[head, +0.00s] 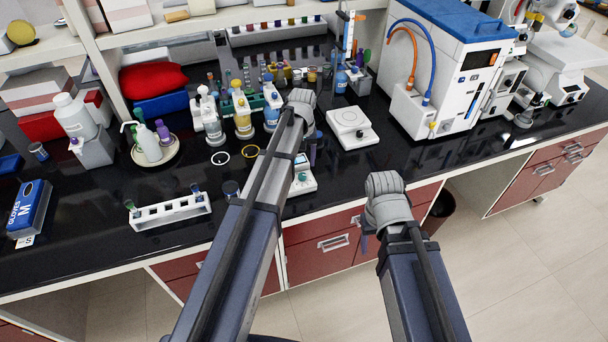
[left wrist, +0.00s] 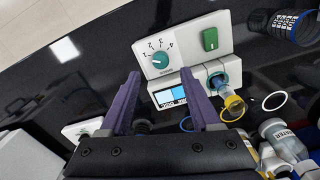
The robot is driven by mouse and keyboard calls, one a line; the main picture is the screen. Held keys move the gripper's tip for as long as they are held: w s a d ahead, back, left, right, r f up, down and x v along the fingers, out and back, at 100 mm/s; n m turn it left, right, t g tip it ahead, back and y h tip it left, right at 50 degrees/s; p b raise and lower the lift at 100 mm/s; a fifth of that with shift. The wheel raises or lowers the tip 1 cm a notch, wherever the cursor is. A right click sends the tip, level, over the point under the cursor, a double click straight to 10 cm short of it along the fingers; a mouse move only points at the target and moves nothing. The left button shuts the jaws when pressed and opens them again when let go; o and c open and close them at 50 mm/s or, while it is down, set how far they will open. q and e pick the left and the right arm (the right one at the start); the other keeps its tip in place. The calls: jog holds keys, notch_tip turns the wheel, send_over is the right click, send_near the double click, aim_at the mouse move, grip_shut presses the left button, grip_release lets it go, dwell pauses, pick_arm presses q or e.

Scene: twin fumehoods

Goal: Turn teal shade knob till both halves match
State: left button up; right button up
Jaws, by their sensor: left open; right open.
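The teal shade knob (left wrist: 160,60) is on a white panel with numbered marks around it, in the left wrist view. Below it on the same device is a small display (left wrist: 170,96) with blue areas; whether its halves match is too small to tell. In the head view the device (head: 303,177) is at the bench's front edge, partly hidden by my left arm. My left gripper (left wrist: 160,75) is open, its purple fingers pointing towards the panel with the knob between their tips in the picture, apparently not touching. My right gripper (head: 368,236) is mostly hidden, beyond the bench's front edge.
A green switch (left wrist: 210,39) is right of the knob. A vial with yellow (left wrist: 233,103) and several bottles are nearby. In the head view, a white tube rack (head: 170,212) is left of the device and a white scale (head: 352,127) is behind it to the right.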

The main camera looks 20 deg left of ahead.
aim_at(302, 175)
pick_arm(q)
notch_tip(302, 175, down, 6)
jog(key=b, duration=0.5)
jog(key=shift+f+b, duration=0.25)
jog(key=shift+b, duration=0.1)
jog(key=shift+r, duration=0.1)
grip_shut()
